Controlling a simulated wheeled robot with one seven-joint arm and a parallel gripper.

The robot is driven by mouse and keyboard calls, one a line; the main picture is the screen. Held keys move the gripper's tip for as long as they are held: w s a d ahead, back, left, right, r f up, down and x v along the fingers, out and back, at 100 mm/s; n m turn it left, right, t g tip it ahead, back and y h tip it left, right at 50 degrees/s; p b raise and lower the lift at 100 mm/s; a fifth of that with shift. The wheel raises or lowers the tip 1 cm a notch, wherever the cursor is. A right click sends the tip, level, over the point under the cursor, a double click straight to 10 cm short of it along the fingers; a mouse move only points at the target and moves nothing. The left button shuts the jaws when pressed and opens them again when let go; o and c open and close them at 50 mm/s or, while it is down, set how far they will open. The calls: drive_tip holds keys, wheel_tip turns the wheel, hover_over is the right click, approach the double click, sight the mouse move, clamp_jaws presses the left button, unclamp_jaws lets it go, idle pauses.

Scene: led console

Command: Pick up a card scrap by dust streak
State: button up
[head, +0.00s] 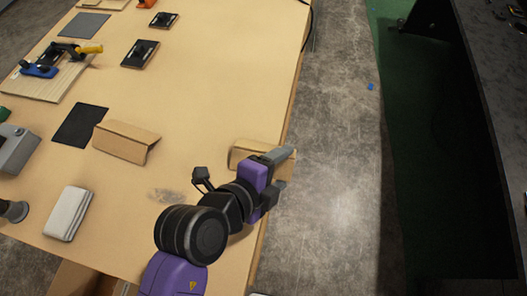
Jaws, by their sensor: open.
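A grey-brown dust streak (165,195) lies on the tan table (215,85), left of my forearm. A folded brown card scrap (120,140) lies above and left of the streak. A second brown card scrap (240,150) lies farther right, near the table's right edge. My arm reaches over the table from the bottom. My gripper (287,169) is open, pointing right, at the table's right edge. It overlaps the second card scrap and hides part of it. I cannot tell whether it touches that scrap. Nothing shows between the fingers.
A wooden board (45,85) carries a blue clamp with a yellow handle. The table middle is clear. Grey floor (335,130) lies beyond the right edge.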

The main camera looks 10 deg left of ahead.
sight(285, 167)
drive_tip(key=x, duration=0.4)
drive_tip(key=shift+w+f+p, duration=0.1)
drive_tip(key=shift+f+p, duration=0.05)
drive_tip(key=shift+p, duration=0.25)
drive_tip(key=shift+c, duration=0.2)
drive_tip(key=c, duration=1.2)
